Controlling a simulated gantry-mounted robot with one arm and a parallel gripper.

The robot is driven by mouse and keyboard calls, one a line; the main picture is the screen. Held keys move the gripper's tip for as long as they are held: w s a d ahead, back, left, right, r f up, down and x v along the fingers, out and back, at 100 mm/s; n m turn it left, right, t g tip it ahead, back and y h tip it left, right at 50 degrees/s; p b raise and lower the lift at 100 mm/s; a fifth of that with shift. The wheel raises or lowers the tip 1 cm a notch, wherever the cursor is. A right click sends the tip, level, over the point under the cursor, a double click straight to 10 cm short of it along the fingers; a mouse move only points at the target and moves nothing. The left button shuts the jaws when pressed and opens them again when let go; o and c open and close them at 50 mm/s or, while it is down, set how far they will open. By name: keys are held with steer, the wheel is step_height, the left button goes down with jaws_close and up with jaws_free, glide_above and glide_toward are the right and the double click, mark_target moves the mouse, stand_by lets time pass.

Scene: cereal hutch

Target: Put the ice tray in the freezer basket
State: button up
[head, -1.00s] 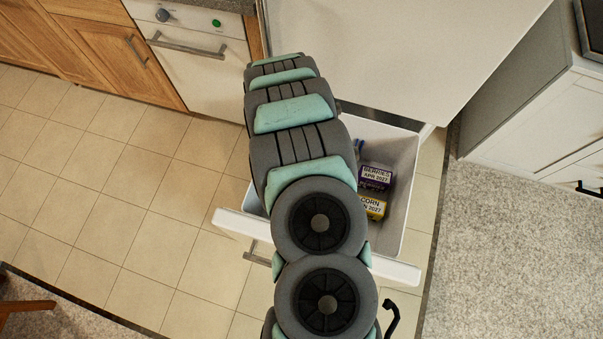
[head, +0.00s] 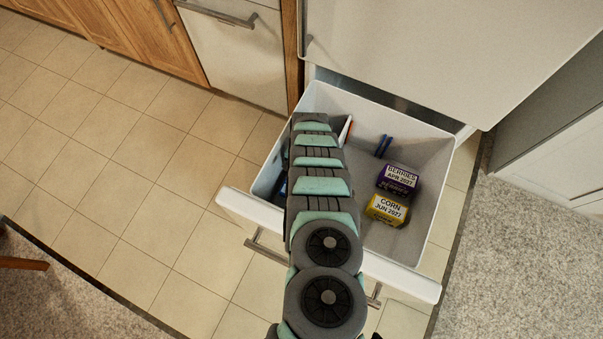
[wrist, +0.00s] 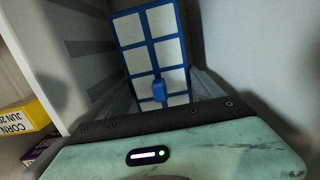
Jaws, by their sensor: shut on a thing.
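The ice tray (wrist: 150,45), white cells in a blue frame with a blue tab (wrist: 159,90), stands steeply tilted in the wrist view. It is between a pale partition on the left and a pale wall on the right. My gripper (wrist: 158,100) is shut on it near the tab; the fingertips are hardly visible. In the head view my arm hides the gripper and most of the tray. The open freezer basket (head: 437,215) is a white pull-out drawer, and my arm reaches down into its left part.
A purple berries box (head: 398,179) and a yellow corn box (head: 387,210) lie in the basket's right part. Two thin blue pieces (head: 383,146) are behind them. The white freezer door or panel (head: 430,45) overhangs the basket's back. Bare basket floor shows around the boxes.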

steer(key=shift+f+b, duration=1.75)
steer(key=shift+f, duration=0.85)
steer(key=shift+w, duration=0.15)
steer(key=shift+f+b, duration=0.55)
steer(key=shift+f, duration=0.05)
steer(key=o, duration=1.6)
steer(key=shift+o, duration=0.2)
steer(key=shift+r, duration=0.1)
steer(key=r+p, duration=0.2)
steer(key=r, duration=0.2)
steer(key=w+r+p, duration=0.1)
steer(key=r+p, duration=0.2)
steer(key=r, duration=0.1)
steer(key=r+p, duration=0.3)
steer(key=r, duration=0.2)
steer(key=shift+w+d, duration=0.15)
steer(key=shift+d, duration=0.15)
